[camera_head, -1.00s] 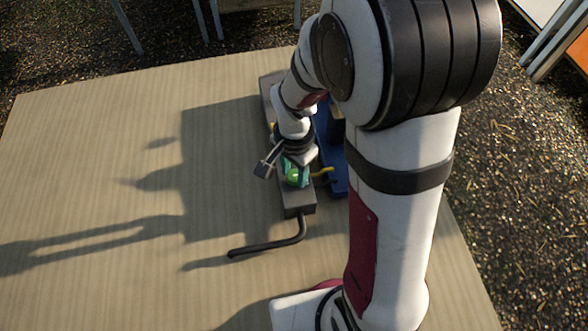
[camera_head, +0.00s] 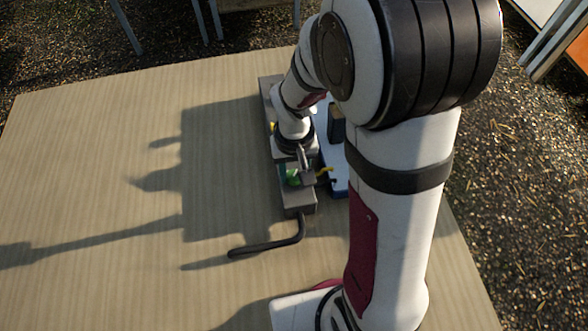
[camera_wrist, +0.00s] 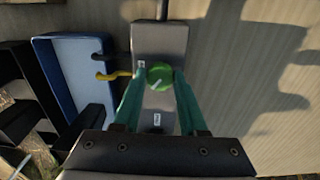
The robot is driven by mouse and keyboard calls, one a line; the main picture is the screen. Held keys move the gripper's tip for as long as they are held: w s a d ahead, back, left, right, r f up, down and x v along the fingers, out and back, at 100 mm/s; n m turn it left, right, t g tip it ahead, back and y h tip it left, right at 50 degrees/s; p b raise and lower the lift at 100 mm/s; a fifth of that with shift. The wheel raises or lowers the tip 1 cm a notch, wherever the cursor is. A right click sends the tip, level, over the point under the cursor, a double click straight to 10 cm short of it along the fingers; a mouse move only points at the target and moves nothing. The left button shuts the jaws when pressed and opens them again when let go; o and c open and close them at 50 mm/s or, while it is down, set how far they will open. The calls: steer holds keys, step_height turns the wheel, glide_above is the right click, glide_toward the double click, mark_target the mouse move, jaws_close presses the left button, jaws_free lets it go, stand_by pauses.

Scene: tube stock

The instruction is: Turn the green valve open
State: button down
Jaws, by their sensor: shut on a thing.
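The green valve (camera_wrist: 160,74) is a round knob with a pale pointer line, on top of a long grey block (camera_wrist: 170,40). The line slants from the knob's middle toward the lower left in the wrist view. My gripper (camera_wrist: 160,82) has two teal fingers, one on each side of the knob, shut on it. In the head view the green valve (camera_head: 293,181) is partly covered by my wrist, and the grey block (camera_head: 299,202) runs away under my arm.
A blue tray (camera_wrist: 78,45) stands beside the block, with a yellow lever (camera_wrist: 114,75) and a dark one between them. A dark bent pipe (camera_head: 268,248) reaches from the block's near end over the table. The wooden table (camera_head: 90,150) is clear on the left.

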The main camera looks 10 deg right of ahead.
steer(key=n, duration=0.3)
steer(key=shift+n, duration=2)
steer(key=shift+c, duration=2.2)
jaws_free()
